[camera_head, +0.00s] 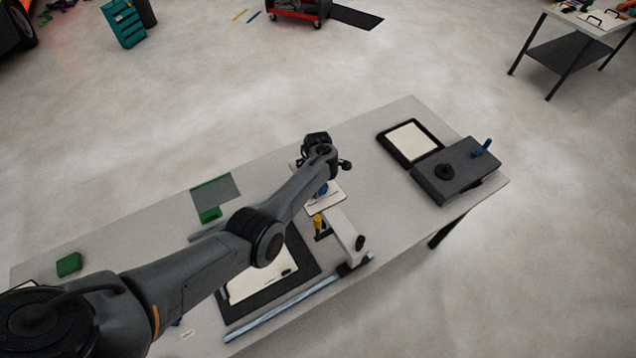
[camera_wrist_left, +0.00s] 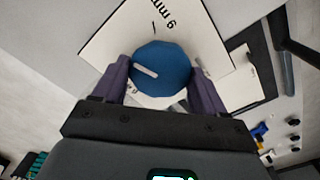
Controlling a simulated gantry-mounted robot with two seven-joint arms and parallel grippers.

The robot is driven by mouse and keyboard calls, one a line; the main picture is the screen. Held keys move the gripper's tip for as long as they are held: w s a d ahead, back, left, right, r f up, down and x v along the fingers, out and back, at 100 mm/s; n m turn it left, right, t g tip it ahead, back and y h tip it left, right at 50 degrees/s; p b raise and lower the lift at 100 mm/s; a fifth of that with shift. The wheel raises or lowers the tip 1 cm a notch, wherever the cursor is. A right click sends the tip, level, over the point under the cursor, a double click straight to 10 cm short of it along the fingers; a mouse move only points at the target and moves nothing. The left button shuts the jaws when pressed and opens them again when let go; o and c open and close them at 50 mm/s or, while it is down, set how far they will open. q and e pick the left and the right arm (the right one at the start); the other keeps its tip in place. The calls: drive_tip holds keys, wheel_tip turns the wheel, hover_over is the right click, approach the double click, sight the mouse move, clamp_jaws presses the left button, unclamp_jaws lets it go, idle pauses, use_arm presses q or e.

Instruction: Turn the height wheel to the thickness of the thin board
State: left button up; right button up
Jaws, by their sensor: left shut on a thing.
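The blue height wheel (camera_wrist_left: 161,68) with a white pointer line is between the two fingers of my left gripper (camera_wrist_left: 160,88), which is shut on it. The pointer line is on the wheel's left half in the left wrist view. The wheel sits on a white dial plate (camera_wrist_left: 105,42) with a "9 mm" mark at its top edge; another mark at lower left is partly hidden by a finger. In the head view the wheel (camera_head: 322,188) shows just below my left gripper (camera_head: 319,172). A pale board (camera_head: 262,283) lies on a black mat on the table. My right gripper is out of view.
A yellow-handled part (camera_head: 318,221) stands beside the dial plate, by a white arm (camera_head: 345,238) over a metal rail (camera_head: 295,308). A black tray (camera_head: 388,150) with a pale sheet and a dark box (camera_head: 455,178) with a blue lever stand at the right.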

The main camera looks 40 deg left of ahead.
use_arm(q)
drive_tip(key=n+b, duration=0.1)
drive_tip(key=n, duration=0.2)
drive_tip(key=shift+f+n, duration=0.1)
drive_tip(key=shift+n, duration=0.3)
drive_tip(key=n+b, duration=0.1)
drive_tip(key=n, duration=0.2)
drive_tip(key=shift+n+b, duration=0.3)
drive_tip(key=shift+b, duration=0.1)
drive_tip(key=n+b, duration=0.2)
drive_tip(key=n, duration=0.1)
drive_tip(key=shift+f+n+b, duration=0.1)
drive_tip(key=shift+n+b, duration=1.55)
drive_tip(key=shift+n, duration=0.35)
drive_tip(key=shift+r, duration=0.2)
drive_tip(key=o, duration=1)
drive_tip(key=shift+o, duration=0.2)
drive_tip(key=shift+r, duration=0.15)
